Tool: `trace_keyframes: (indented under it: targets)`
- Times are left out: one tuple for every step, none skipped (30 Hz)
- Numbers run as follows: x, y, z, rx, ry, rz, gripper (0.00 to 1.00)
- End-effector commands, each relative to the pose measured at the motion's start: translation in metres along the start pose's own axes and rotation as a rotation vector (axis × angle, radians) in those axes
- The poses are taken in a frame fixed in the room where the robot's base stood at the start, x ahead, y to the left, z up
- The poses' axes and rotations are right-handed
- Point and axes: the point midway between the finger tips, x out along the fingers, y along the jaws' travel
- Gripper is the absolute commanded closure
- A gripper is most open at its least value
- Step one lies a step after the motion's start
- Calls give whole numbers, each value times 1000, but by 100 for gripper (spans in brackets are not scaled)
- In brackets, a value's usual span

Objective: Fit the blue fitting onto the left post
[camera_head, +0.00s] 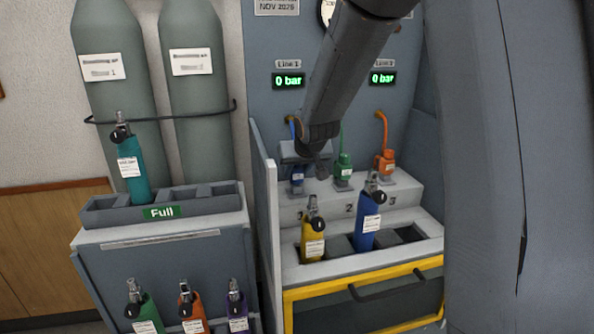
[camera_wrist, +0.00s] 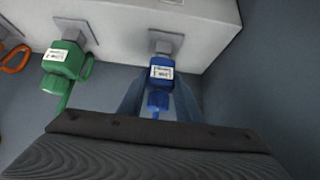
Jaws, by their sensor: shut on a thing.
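The blue fitting (camera_wrist: 161,73), with a white label, lies between the two fingers of my gripper (camera_wrist: 159,88) in the wrist view. My gripper is shut on it. The left post (camera_wrist: 165,43) is a grey block directly beyond the fitting. The fitting lines up with the post and appears to meet it; I cannot tell whether it is fully seated. In the head view my gripper (camera_head: 300,158) is over the left end of the bench step, with the blue fitting (camera_head: 297,178) below it. A hose joins the fitting's other end.
A green fitting (camera_head: 343,165) and an orange fitting (camera_head: 384,160) sit on the neighbouring posts. A yellow cylinder (camera_head: 313,238) and a blue cylinder (camera_head: 368,222) stand in the lower tray in front. A side panel (camera_head: 265,200) rises close to the left.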

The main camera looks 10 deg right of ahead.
Motion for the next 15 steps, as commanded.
trace_keyframes:
  targets:
    - [1,0,0,0,2,0,99]
    - [1,0,0,0,2,0,99]
    - [1,0,0,0,2,0,99]
    - [2,0,1,0,2,0,99]
    - [2,0,1,0,1,0,99]
    - [2,0,1,0,1,0,99]
    - [2,0,2,0,1,0,99]
    - [3,0,2,0,1,0,99]
    - [3,0,2,0,1,0,99]
    - [3,0,2,0,1,0,99]
    - [4,0,3,0,1,0,99]
    - [4,0,3,0,1,0,99]
    - [4,0,3,0,1,0,67]
    - [4,0,3,0,1,0,62]
    - [4,0,3,0,1,0,55]
